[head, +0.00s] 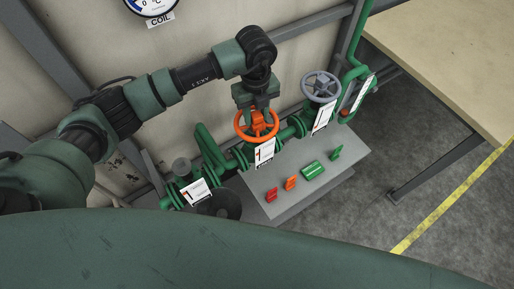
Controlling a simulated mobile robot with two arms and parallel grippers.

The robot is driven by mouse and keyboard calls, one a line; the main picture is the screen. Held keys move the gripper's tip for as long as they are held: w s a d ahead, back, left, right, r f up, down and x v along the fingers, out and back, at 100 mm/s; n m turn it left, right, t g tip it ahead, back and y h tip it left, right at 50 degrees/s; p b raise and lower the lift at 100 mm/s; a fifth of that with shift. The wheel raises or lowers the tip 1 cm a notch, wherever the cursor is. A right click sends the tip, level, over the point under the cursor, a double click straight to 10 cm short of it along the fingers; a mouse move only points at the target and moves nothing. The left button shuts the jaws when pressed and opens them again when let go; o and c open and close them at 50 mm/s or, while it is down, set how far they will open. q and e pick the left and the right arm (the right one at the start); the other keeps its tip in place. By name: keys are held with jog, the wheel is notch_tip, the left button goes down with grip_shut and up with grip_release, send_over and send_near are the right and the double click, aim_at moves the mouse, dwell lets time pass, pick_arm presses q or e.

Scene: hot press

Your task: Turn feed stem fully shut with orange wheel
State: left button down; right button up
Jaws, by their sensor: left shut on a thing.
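The orange wheel (268,136) sits on a green pipe line near the middle of the head view, on top of a valve. My left arm comes in from the left and bends down over it. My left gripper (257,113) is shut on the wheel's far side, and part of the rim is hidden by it. The feed stem under the wheel cannot be made out clearly. A white tag (265,153) hangs in front of this valve. My right gripper does not show.
A grey handwheel (321,86) stands on the same pipe to the right. A grey ledge (327,186) in front carries red, orange and green pieces. A gauge marked COIL (151,5) is on the wall. A wooden table (455,50) stands right; the floor below is clear.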

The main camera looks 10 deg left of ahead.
pick_arm(q)
jog(key=shift+s, duration=0.2)
jog(key=shift+f+m, duration=0.2)
jog(key=shift+m, duration=0.1)
jog(key=m+b, duration=0.2)
jog(key=m, duration=0.1)
jog(key=m+b, duration=0.5)
jog(key=shift+w+f+m, duration=0.1)
jog(key=shift+f+m, duration=0.2)
jog(key=shift+m, duration=0.1)
jog(key=m+b, duration=0.6)
jog(key=m, duration=0.2)
jog(key=shift+m+b, duration=0.3)
jog(key=shift+r+m, duration=0.2)
jog(key=shift+m, duration=0.5)
jog(key=shift+r+m, duration=0.15)
jog(key=shift+m, duration=0.15)
